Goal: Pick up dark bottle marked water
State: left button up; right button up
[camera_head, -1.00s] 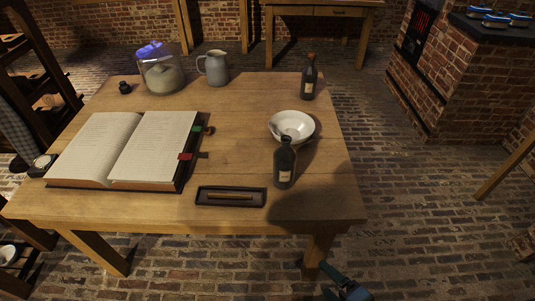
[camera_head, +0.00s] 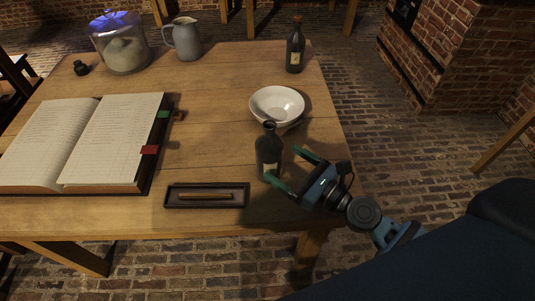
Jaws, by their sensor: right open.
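A dark bottle (camera_head: 268,146) with a pale label stands upright near the front right of the wooden table; its label is too small to read and partly hidden by a finger. A second dark bottle (camera_head: 295,48) with a reddish-brown stopper and pale label stands at the far right; its label is also unreadable. My right gripper (camera_head: 289,165) is open, its green-tipped fingers pointing left at the near bottle, just to its right. I cannot tell whether a finger touches it. My left gripper is not in view.
A white bowl (camera_head: 277,104) sits just behind the near bottle. A dark tray (camera_head: 173,196) with a thin stick lies to the left front, and an open book (camera_head: 85,140) covers the left. A grey jug (camera_head: 185,42) and a glass jar (camera_head: 121,48) stand at the back.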

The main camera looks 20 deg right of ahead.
aim_at(264, 152)
jog(key=shift+p+x, duration=0.45)
jog(key=shift+x, duration=3.3)
jog(key=shift+s+a+f, duration=0.1)
jog(key=shift+a, duration=0.05)
jog(key=c, duration=1.3)
